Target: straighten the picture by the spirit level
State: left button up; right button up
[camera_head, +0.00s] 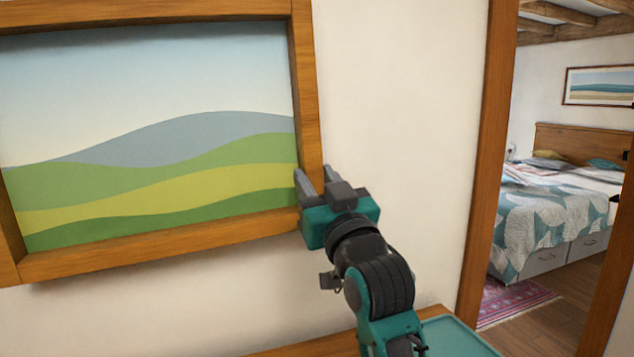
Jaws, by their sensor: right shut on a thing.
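The picture (150,130) shows rolling green and grey hills in a wooden frame (305,90). It hangs on the white wall at the left and looks tilted, its bottom edge lower at the left than at the right. Its left side runs partly out of view. My right gripper (314,176) is at the frame's lower right corner, shut on the frame's right side. My left gripper is not in view. No spirit level is visible.
A wooden surface (290,348) with a teal tray (455,338) lies below at the bottom edge. A wooden doorway post (486,160) stands to the right. Beyond it are a bed (555,210), a pink rug (512,303) and another framed picture (598,86). The wall between frame and doorway is bare.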

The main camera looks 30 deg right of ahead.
grip_shut()
jog(key=shift+w+a+f+m+b, duration=0.2)
jog(key=shift+a+f+m+b, duration=0.1)
jog(key=shift+a+f+m, duration=0.4)
jog(key=shift+f, duration=0.1)
jog(key=o, duration=0.9)
grip_release()
jog(key=shift+o, duration=0.2)
jog(key=shift+f, duration=0.15)
